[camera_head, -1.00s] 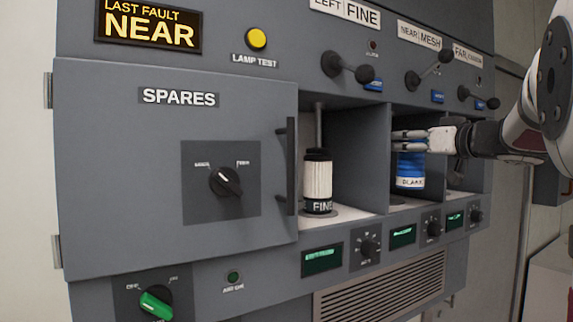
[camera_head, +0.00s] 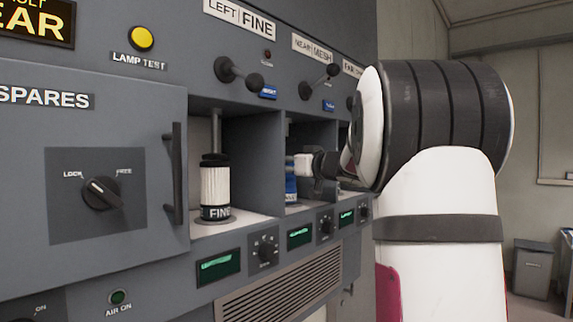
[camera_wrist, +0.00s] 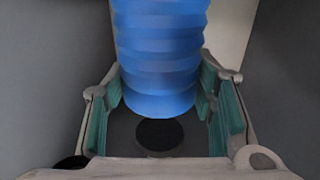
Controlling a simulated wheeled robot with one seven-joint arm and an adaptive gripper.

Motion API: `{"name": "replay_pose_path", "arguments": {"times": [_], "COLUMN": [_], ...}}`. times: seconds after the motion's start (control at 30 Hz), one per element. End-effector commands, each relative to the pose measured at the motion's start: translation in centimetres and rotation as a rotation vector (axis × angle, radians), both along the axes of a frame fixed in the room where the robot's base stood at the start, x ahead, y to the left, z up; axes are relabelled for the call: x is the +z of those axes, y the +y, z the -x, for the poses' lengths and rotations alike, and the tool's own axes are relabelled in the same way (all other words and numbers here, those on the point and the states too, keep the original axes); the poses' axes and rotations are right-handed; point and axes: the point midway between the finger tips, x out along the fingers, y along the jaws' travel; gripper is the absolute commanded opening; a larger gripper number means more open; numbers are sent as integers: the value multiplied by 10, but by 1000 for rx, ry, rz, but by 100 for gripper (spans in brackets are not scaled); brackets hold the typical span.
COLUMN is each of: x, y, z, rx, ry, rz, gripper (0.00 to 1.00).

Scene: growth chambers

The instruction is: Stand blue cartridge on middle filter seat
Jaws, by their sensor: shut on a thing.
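The blue cartridge (camera_head: 291,187) is in the middle bay, partly hidden by the bay's left divider and my arm. In the wrist view the ribbed blue cartridge (camera_wrist: 160,60) fills the top middle, between the green-padded fingers of my gripper (camera_wrist: 162,105). My gripper (camera_head: 297,165) is shut on the cartridge and reaches into the bay from the right. The middle filter seat is hidden in the head view. A dark round disc (camera_wrist: 160,134) shows past the cartridge's end in the wrist view; I cannot tell whether it is the seat. Contact with the bay floor cannot be told.
A white FINE cartridge (camera_head: 215,188) stands in the left bay under a rod. A grey divider (camera_head: 252,165) separates the left and middle bays. Levers (camera_head: 320,82) project above the bays. The SPARES door (camera_head: 60,230) is shut at left.

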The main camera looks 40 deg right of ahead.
Motion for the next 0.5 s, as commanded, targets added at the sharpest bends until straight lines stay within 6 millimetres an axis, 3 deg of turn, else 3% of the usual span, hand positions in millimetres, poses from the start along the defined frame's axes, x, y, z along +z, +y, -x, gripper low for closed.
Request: {"name": "replay_pose_path", "arguments": {"times": [0.27,0.3,0.37,0.5], "x": [-3,-4,-3,-3], "y": [0,0,0,0], "z": [0,0,0,0], "rx": [0,0,0,0], "ry": [0,0,0,0], "rz": [0,1,1,1], "gripper": [15,55,69,71]}}
